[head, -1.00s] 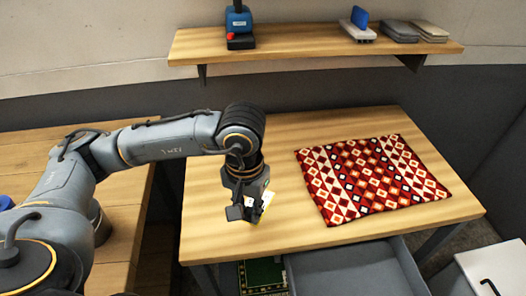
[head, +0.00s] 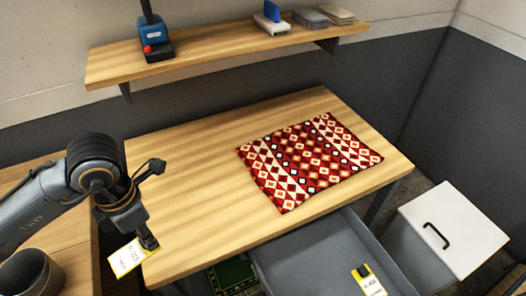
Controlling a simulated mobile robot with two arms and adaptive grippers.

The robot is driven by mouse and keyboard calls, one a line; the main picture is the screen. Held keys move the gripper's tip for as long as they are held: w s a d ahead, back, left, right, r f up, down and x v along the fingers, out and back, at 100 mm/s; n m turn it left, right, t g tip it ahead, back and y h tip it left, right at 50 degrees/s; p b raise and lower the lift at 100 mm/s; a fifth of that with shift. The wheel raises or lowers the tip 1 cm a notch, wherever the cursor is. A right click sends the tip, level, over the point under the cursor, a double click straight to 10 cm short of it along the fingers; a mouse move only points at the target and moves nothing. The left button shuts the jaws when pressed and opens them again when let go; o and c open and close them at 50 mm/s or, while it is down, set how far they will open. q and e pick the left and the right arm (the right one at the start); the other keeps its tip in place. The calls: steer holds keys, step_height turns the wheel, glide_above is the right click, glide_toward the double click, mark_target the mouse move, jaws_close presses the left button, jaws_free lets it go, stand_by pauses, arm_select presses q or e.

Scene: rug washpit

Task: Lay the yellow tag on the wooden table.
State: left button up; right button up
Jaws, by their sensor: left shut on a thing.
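A yellow tag with a white printed face (head: 124,259) hangs tilted from my left gripper (head: 147,242), which is shut on it. The gripper and tag are at the front left corner of the wooden table (head: 190,185), by its edge. I cannot tell how high above the tabletop they are. A second yellow-edged white tag with a dark clip (head: 369,281) lies in the open grey drawer (head: 300,262) under the table. My right gripper is not in view.
A red patterned rug (head: 309,160) covers the table's right middle; the left part is bare. A shelf (head: 215,54) above holds a blue device (head: 153,38) and several blocks. Another wooden surface (head: 62,245) is at left.

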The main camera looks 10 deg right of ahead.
arm_select(q)
steer(key=n, duration=0.7)
steer(key=shift+w+d+r+n+p, duration=0.15)
steer(key=shift+r+n+p, duration=0.1)
steer(key=shift+n+p, duration=0.15)
steer(key=n, duration=0.4)
steer(key=shift+d+r+n, duration=0.1)
steer(key=shift+n, duration=0.2)
steer(key=n, duration=0.4)
steer(key=shift+w+r+n+p, duration=0.1)
steer(key=shift+n+p, duration=0.2)
steer(key=shift+p, duration=0.05)
steer(key=n, duration=0.4)
steer(key=shift+w+d+r, duration=0.1)
steer(key=n, duration=0.4)
steer(key=shift+r+p, duration=0.1)
steer(key=shift+p, duration=0.25)
steer(key=shift+w+d+r+n, duration=0.1)
steer(key=shift+d+n, duration=0.05)
steer(key=shift+n, duration=3.55)
